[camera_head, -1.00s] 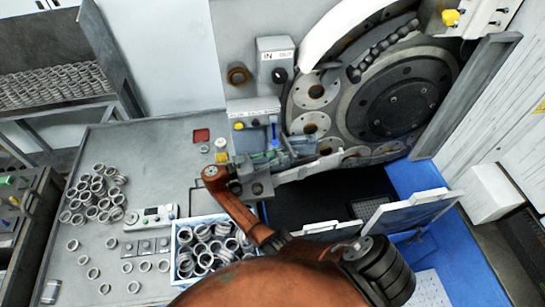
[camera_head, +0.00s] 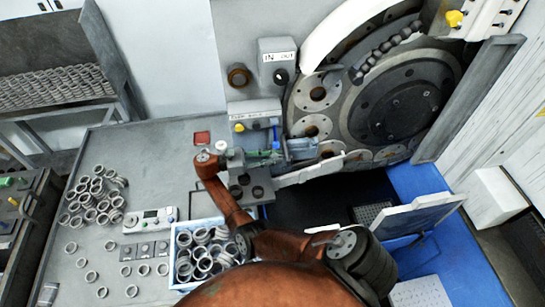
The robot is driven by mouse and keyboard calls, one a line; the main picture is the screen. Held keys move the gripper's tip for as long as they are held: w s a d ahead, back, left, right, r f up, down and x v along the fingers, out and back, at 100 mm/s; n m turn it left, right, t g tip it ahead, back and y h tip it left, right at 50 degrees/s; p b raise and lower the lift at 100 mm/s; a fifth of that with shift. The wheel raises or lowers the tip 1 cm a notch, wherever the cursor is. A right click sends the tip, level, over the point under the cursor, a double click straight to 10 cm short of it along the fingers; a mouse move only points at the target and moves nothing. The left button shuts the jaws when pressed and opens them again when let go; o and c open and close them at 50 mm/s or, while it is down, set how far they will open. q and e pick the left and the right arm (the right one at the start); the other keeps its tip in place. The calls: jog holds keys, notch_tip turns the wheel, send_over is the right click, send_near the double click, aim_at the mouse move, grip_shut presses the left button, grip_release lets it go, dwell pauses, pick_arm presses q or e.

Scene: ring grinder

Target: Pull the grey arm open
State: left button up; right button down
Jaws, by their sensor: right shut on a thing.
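My right gripper (camera_head: 273,155) is at the front of the grinder, its wrist bent in from the left. It is shut on part of the grey arm (camera_head: 312,169), a pale bar below the fingers running right toward the wheel. The exact contact is small and partly hidden. A dark grey block with round holes (camera_head: 258,190) lies just below the gripper. The large grinding wheel (camera_head: 400,108) stands behind, to the right. My left gripper is not in view.
A white-blue box of metal rings (camera_head: 174,240) stands close to my right forearm. Loose rings (camera_head: 95,200) and a small control panel (camera_head: 150,220) lie on the grey table (camera_head: 150,150). A dark opening (camera_head: 320,200) lies below the wheel. A pale panel (camera_head: 410,215) stands right of it.

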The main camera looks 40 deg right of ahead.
jog(key=c, duration=1.7)
grip_release()
jog(key=shift+d, duration=0.1)
jog(key=v, duration=0.7)
jog(key=shift+w+a, duration=0.1)
jog(key=shift+a, duration=0.25)
jog(key=shift+f, duration=0.1)
